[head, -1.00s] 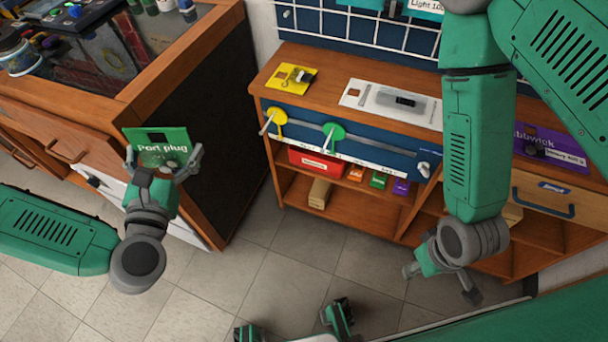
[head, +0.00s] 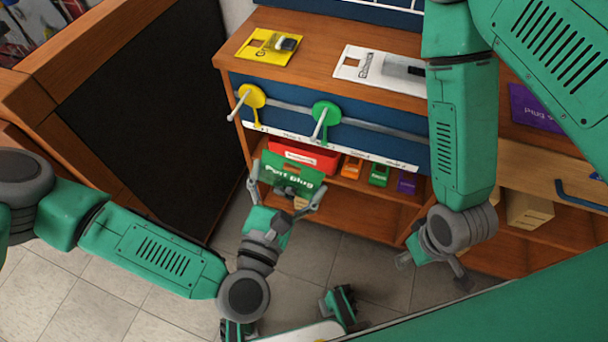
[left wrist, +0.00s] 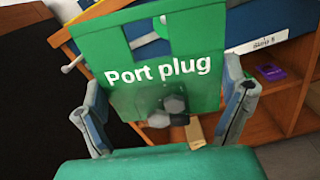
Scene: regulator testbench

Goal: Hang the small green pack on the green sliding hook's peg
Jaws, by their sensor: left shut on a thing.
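The small green pack (head: 292,174), labelled "Port plug", is in my left gripper (head: 284,196), held upright in front of the shelf unit. In the left wrist view the pack (left wrist: 160,72) fills the middle, with a cut-out near its top and a dark plug on its front. The fingers of my left gripper (left wrist: 165,112) stand at its two sides. The green sliding hook (head: 326,113) sits on the grey rail above and right of the pack; its pale peg points toward me, bare. The pack and peg are apart. My right gripper (head: 435,264) hangs low right, its jaw state unclear.
A yellow hook (head: 252,96) shares the rail (head: 385,127), left of the green one. A yellow pack (head: 266,47) and a white pack (head: 372,68) lie on the top. A red bin (head: 304,157) and small coloured packs stand on the shelf below. A dark-panelled cabinet (head: 150,105) stands left.

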